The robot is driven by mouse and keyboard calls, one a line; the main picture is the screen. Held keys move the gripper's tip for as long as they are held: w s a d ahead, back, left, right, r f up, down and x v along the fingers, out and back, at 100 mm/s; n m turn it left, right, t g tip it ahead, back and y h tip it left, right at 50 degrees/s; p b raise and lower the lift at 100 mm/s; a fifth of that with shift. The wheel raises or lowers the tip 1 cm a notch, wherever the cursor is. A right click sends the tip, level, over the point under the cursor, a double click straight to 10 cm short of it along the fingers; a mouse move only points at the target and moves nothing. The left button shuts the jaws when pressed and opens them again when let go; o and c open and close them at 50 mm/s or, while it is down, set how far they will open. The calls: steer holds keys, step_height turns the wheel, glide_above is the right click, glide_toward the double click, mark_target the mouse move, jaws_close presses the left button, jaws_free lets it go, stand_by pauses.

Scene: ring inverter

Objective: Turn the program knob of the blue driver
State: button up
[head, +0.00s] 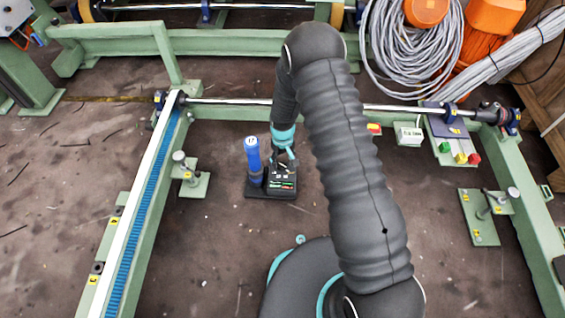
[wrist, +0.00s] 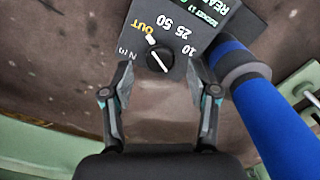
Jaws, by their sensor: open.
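The blue driver (head: 253,158) stands upright on a small black base on the floor; its blue body (wrist: 262,105) also shows at the right of the wrist view. Beside it is a black box (head: 283,178) with a small lit display. In the wrist view the round black program knob (wrist: 159,60) has a white pointer line, with the marks IN, OUT, 10, 25 and 50 around it. My gripper (wrist: 162,78) is open, its two fingers apart on either side of the box's near edge, the knob between and just beyond the tips. I cannot tell if they touch the box.
A green frame with a blue-toothed rail (head: 145,215) runs along the left. A steel rod (head: 235,102) crosses behind. Green floor plates (head: 195,185) stand on both sides. Cable coils (head: 415,45) lie at the back right.

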mark_target(283, 165)
step_height(283, 165, up, 10)
steer(key=shift+f, duration=0.15)
stand_by(0.7)
steer(key=s+d+g, duration=0.2)
steer(key=s, duration=0.4)
steer(key=s+d+r+m+t+p, duration=0.2)
steer(key=s+d+r, duration=0.3)
steer(key=r, duration=1)
steer(key=s+d+r+m+t+p, duration=0.1)
steer(key=s+d+r, duration=0.4)
steer(key=s+r, duration=0.5)
steer(key=s+d+r+m+t+p, duration=0.2)
steer(key=s+r, duration=0.5)
steer(key=r, duration=1.3)
steer(key=shift+s+d+m+t+p, duration=0.15)
steer(key=shift+d+m+t+p, duration=0.15)
steer(key=shift+d+t+p, duration=0.8)
steer(key=shift+d+b, duration=0.3)
steer(key=shift+d, duration=0.1)
